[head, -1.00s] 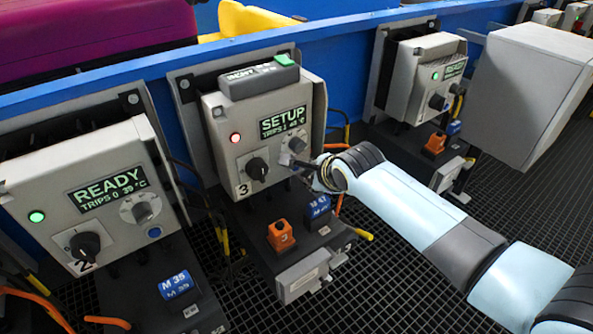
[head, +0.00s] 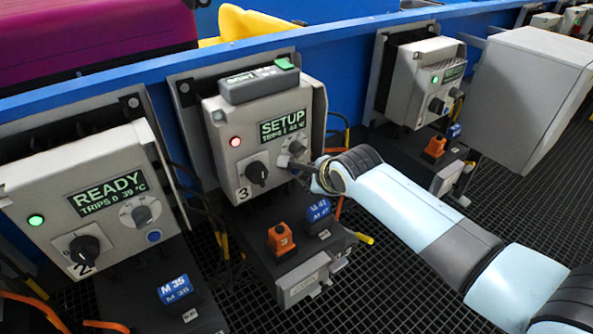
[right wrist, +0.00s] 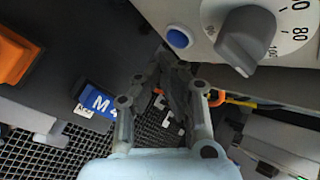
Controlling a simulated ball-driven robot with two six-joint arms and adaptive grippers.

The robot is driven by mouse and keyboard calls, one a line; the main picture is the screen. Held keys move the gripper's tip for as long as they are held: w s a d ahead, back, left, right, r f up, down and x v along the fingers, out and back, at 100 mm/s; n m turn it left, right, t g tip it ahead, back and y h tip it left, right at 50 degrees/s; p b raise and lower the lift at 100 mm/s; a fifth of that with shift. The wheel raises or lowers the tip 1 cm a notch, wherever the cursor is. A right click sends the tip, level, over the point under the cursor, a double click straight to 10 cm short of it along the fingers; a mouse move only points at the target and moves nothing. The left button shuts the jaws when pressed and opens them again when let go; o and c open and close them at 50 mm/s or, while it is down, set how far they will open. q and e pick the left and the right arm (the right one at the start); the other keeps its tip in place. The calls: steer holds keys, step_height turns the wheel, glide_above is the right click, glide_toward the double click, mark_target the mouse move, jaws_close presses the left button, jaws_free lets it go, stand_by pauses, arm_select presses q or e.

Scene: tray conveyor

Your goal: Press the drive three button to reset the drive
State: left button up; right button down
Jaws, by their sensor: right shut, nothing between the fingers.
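The drive three unit is a grey box (head: 228,150) with a black "3" label, a red lamp (head: 235,142), a green SETUP display (head: 283,126) and a black switch (head: 257,173). My right gripper (head: 293,164) is shut and empty at the lower right of its front face, by the grey dial. In the right wrist view a round blue button (right wrist: 178,38) sits left of the grey dial knob (right wrist: 246,40). My shut fingers (right wrist: 165,70) show just below the button; I cannot tell whether they touch the panel. In the head view the gripper hides that button. My left gripper is out of view.
Drive two (head: 35,175) stands left, with a READY display and green lamp. Another READY drive (head: 405,90) and a large grey box (head: 535,95) stand right. An orange plug (head: 280,238) and a blue tag (head: 318,211) sit below drive three, with cables around.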

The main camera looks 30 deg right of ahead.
steer(key=shift+w, duration=0.15)
stand_by(0.4)
steer(key=shift+w, duration=0.3)
steer(key=shift+w, duration=0.45)
stand_by(0.6)
stand_by(0.4)
steer(key=shift+s+p, duration=0.75)
steer(key=shift+s, duration=0.15)
